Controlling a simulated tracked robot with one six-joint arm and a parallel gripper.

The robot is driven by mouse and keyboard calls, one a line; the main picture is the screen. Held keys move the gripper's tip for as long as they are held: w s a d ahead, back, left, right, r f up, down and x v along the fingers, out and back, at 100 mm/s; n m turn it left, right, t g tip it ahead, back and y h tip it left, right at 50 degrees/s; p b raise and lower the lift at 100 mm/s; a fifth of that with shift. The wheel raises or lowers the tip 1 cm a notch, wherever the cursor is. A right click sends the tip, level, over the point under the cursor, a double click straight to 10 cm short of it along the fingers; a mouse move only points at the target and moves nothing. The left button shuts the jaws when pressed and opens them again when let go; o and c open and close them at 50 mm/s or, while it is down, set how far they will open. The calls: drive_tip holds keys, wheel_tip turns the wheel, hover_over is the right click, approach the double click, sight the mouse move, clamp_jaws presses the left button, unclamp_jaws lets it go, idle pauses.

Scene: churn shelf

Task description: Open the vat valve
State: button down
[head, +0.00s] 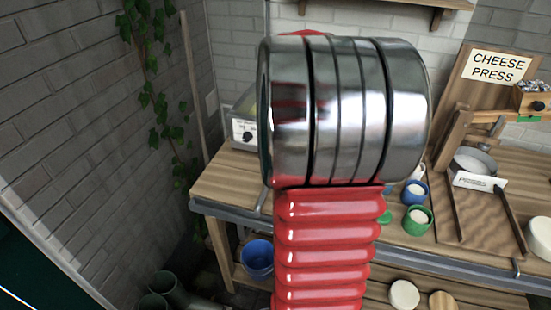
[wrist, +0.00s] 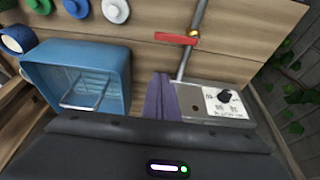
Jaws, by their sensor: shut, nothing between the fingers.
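In the wrist view a red lever handle (wrist: 176,38) with a small brass part at its right end sits across a thin grey pipe (wrist: 199,17). I take this for the valve. The pipe runs down to a grey box with a dial (wrist: 198,113). A blue open tub (wrist: 77,57) stands left of the box and looks like the vat. My gripper (wrist: 161,78) is shut and empty. Its fingers show between tub and box, short of the red handle. In the head view my arm hides the valve and tub; the dial box (head: 243,134) shows at its left.
The wooden bench (head: 226,184) holds a blue cup (head: 413,192), a green cup (head: 417,219) and a cheese press (head: 485,160) on the right. A blue bucket (head: 257,257) stands below. A brick wall with ivy (head: 155,105) is close on the left.

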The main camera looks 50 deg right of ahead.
drive_tip(key=shift+d+f, duration=0.1)
drive_tip(key=shift+f, duration=0.05)
wheel_tip(320, 180, down, 9)
drive_tip(key=shift+s+a, duration=0.2)
drive_tip(key=shift+a, duration=0.2)
idle(1.0)
